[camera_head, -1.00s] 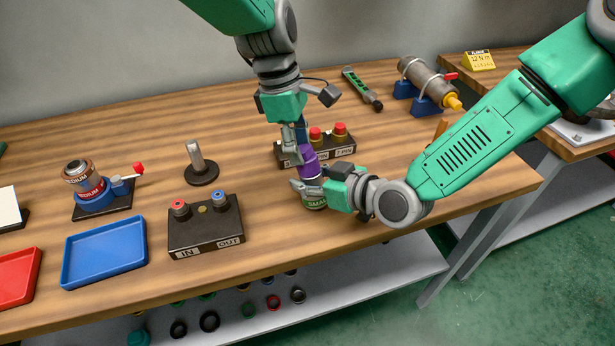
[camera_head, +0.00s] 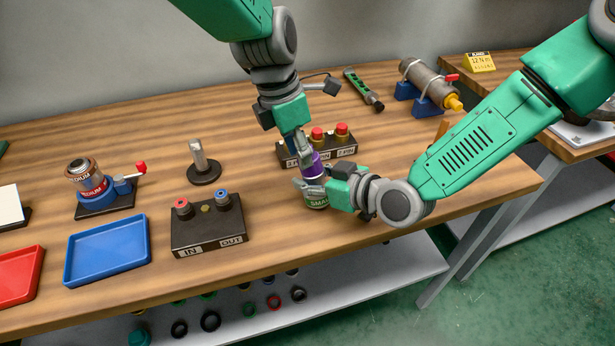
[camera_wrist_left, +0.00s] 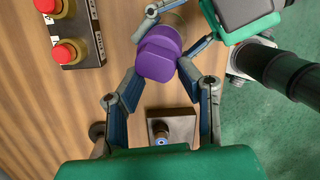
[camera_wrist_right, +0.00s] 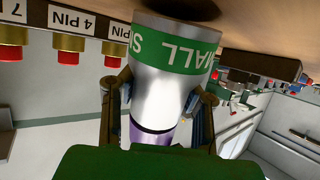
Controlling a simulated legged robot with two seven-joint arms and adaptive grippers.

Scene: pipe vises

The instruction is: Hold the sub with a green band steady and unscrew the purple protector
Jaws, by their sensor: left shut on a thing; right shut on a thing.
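The sub (camera_head: 317,199) stands upright on the table. Its green band (camera_wrist_right: 180,43) reads SMALL in the right wrist view, which is upside down. The purple protector (camera_head: 314,163) sits on the sub's top, and it fills the middle of the left wrist view (camera_wrist_left: 159,53). My left gripper (camera_head: 305,151) comes from above and is shut on the protector, one finger on each side. My right gripper (camera_head: 318,184) comes from the right and is shut around the silver body of the sub (camera_wrist_right: 165,85), just below the protector. The fingers partly hide both parts.
Behind stands a block with red-topped pin connectors (camera_head: 330,143). A black IN/OUT block (camera_head: 207,224), a post on a round base (camera_head: 204,165), a MEDIUM sub in a blue vise (camera_head: 92,183) and a blue tray (camera_head: 107,250) are to the left. The table's front edge is close.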

